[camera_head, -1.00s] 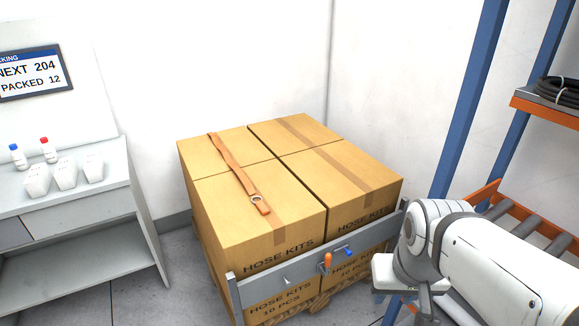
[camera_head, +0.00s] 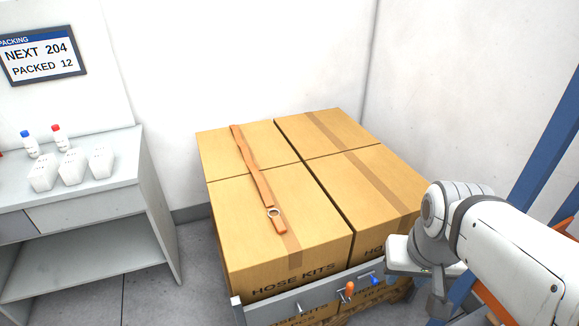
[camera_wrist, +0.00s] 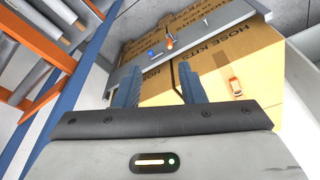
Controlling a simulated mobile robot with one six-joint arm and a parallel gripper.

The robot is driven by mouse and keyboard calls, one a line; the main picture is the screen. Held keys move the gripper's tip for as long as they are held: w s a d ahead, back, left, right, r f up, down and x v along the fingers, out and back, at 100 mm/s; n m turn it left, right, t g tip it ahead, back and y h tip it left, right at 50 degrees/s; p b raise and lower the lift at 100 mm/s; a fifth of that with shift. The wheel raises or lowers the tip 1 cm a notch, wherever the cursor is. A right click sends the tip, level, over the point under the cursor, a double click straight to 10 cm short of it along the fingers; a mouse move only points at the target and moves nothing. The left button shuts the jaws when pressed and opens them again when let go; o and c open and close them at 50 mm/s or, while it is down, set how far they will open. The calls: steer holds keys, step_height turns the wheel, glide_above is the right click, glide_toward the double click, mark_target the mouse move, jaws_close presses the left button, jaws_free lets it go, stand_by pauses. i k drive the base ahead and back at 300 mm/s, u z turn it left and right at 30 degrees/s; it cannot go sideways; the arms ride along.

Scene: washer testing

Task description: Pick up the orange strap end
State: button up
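The orange strap (camera_head: 256,176) lies along the top of the left boxes. Its near end, with a metal ring (camera_head: 274,213), rests on the front-left box top. In the wrist view the strap end (camera_wrist: 235,86) shows small, to the right of the fingers. My gripper (camera_wrist: 160,92) has its two fingers spread apart with nothing between them, and it is some way off from the strap. In the head view my arm is at the right and the fingers are mostly hidden.
Cardboard boxes (camera_head: 325,232) are stacked behind a grey front bar (camera_head: 312,298) with an orange handle (camera_head: 347,291) and a blue one (camera_head: 370,280). A bench (camera_head: 85,198) with bottles and white containers stands left. A blue rack post (camera_head: 548,150) stands right.

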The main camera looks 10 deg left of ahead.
mark_target(277, 223)
steer(key=u, duration=0.45)
steer(key=i, duration=0.9)
steer(key=u, duration=0.2)
